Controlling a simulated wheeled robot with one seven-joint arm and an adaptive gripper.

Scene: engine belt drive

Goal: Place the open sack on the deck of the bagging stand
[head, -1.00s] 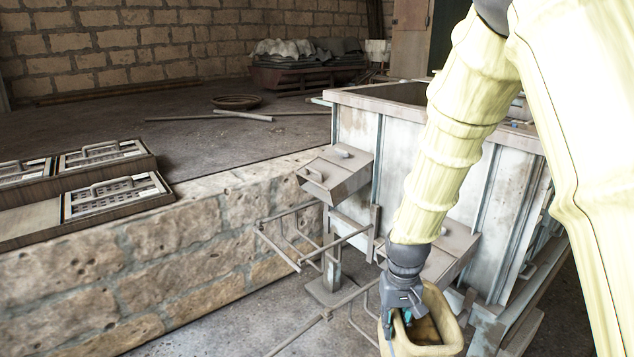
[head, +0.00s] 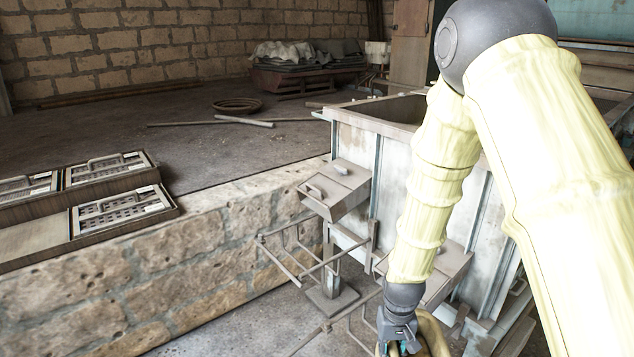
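The open sack (head: 432,334) is tan and shows at the bottom edge of the head view, mostly cut off. My gripper (head: 397,346) is at the sack's left rim and appears shut on it; the fingertips are partly hidden by the frame edge. A low metal stand, seemingly the bagging stand (head: 331,284), is up and left of the sack. It has a post on a square floor plate and a frame of thin bars at the top. The sack is apart from it in the picture.
A large metal bin (head: 400,150) stands behind the stand, with a box-like chute (head: 335,190) above the bars and another (head: 450,266) beside my arm. A low stone wall (head: 190,265) bounds the left, with panelled trays (head: 120,213) on top. Thin bars lie low near the sack.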

